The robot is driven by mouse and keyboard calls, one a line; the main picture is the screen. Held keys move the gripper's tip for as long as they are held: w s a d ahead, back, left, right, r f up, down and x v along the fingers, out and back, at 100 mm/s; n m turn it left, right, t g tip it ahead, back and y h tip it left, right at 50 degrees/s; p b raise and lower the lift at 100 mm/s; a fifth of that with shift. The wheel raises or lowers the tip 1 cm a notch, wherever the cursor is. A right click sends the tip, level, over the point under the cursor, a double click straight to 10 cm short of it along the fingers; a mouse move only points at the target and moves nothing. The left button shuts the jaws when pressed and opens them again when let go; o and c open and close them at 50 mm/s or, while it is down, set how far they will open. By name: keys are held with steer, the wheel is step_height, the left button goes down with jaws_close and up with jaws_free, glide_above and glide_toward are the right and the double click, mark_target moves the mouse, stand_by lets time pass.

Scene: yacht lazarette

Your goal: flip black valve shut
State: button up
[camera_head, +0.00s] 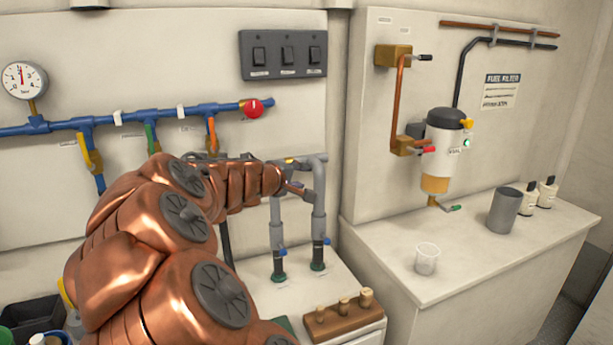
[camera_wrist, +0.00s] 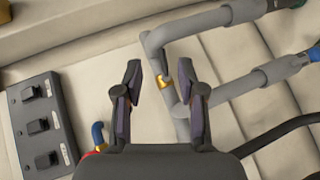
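A black lever (camera_head: 425,57) sticks out to the right of the upper brass valve block (camera_head: 393,56) on the right-hand panel. It lies roughly level and is the clearest black valve handle in view. A copper pipe (camera_head: 400,90) runs down from this block to a lower brass block with a red lever (camera_head: 428,150). My gripper (camera_head: 297,188) is well left of and below the black lever, by the grey pipes (camera_head: 319,200). In the wrist view my gripper (camera_wrist: 160,82) is open with nothing between its fingers; the grey pipes (camera_wrist: 205,20) lie beyond it. The black lever is not recognisable there.
A white fuel filter (camera_head: 442,140) with a green lever (camera_head: 453,208) hangs above the counter (camera_head: 465,260). A clear cup (camera_head: 427,258), a grey cup (camera_head: 505,210) and two bottles stand there. A switch panel (camera_head: 284,54) and blue manifold (camera_head: 150,115) are left. The counter's front left is clear.

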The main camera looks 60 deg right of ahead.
steer(key=shift+w+d+f+n+t+h+p, duration=0.2)
steer(key=shift+w+d+f+n, duration=0.6)
steer(key=shift+d, duration=1.25)
steer(key=shift+w+d+f+n+t+p, duration=0.1)
steer(key=shift+w+d+f+n+t, duration=0.3)
steer(key=shift+w+d, duration=1.2)
steer(key=shift+w+d+f+n+t+h+p, duration=0.1)
steer(key=shift+w+d+f+n, duration=0.5)
steer(key=shift+d, duration=1.95)
steer(key=shift+s+f+m, duration=0.15)
steer(key=shift+f+m, duration=0.05)
steer(key=shift+m, duration=0.1)
jaws_close()
